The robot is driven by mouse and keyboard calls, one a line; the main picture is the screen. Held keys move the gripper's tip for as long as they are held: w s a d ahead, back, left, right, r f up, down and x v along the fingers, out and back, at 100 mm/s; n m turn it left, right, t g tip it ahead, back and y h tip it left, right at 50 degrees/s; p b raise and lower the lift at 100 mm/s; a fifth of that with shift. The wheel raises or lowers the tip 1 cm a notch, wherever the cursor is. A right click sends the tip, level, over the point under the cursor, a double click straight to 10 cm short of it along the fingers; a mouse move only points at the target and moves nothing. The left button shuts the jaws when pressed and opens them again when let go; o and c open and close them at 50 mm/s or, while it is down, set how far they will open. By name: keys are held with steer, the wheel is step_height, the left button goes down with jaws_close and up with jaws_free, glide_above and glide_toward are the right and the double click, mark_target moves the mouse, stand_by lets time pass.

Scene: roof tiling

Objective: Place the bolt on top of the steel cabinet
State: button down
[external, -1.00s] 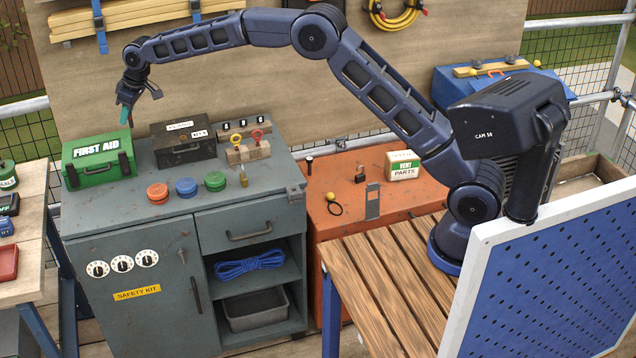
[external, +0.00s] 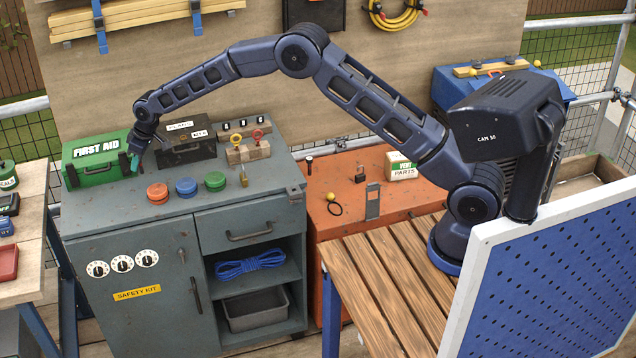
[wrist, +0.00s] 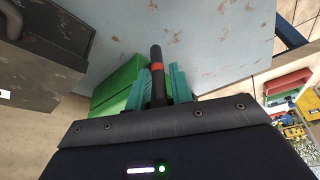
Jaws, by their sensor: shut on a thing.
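The steel cabinet (external: 110,215) is blue-grey with a worn flat top and stands at the left in the external view; its top fills the upper middle of the wrist view (wrist: 205,35). My gripper (external: 134,163) is low over the cabinet top, at the front right corner of the green first aid box. In the wrist view its teal fingers (wrist: 158,88) are shut on a dark rod with a red band, apparently the bolt (wrist: 156,57). The rod points out past the fingertips. I cannot tell whether its end touches the top. In the external view the arm and fingers hide it.
The first aid box (external: 97,165) and a dark toolbox (external: 184,142) stand close around my gripper. Red, blue and green discs (external: 187,187) lie to the right. The front left of the top is clear. A small black headed pin (external: 309,164) stands on the orange cabinet (external: 345,230).

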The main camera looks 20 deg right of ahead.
steer(key=shift+f, duration=2.25)
steer(key=shift+f, duration=0.15)
steer(key=c, duration=1.2)
jaws_free()
steer(key=shift+c, duration=0.2)
steer(key=v, duration=1.2)
steer(key=shift+d+r, duration=0.1)
steer(key=shift+r, duration=0.1)
